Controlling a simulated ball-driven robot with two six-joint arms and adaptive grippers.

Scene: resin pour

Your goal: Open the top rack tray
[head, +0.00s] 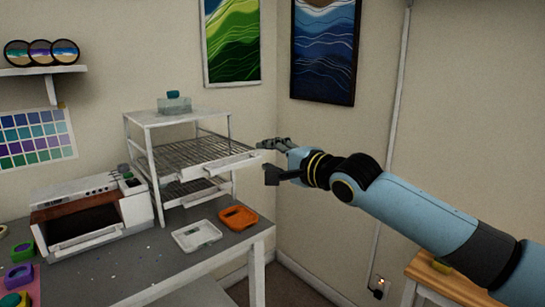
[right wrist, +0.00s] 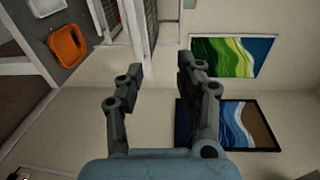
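The white rack (head: 139,134) stands on the grey table. Its top tray (head: 190,150) has a wire floor and a white front with a handle (head: 231,163). The front of this tray sticks out past the rack's posts, so it is at least partly pulled out. The lower tray (head: 187,198) sits further in. My right gripper (head: 268,160) is just right of the top tray's right front corner; I cannot tell whether it touches. In the right wrist view its fingers (right wrist: 160,66) are spread with nothing between them. My left gripper is out of view.
A clear container (head: 174,105) with a teal lid stands on the rack. A white-brown machine (head: 75,220) is left of it. A white tray (head: 196,236) and an orange tray (head: 238,218) lie in front. A wooden table (head: 450,286) stands at lower right.

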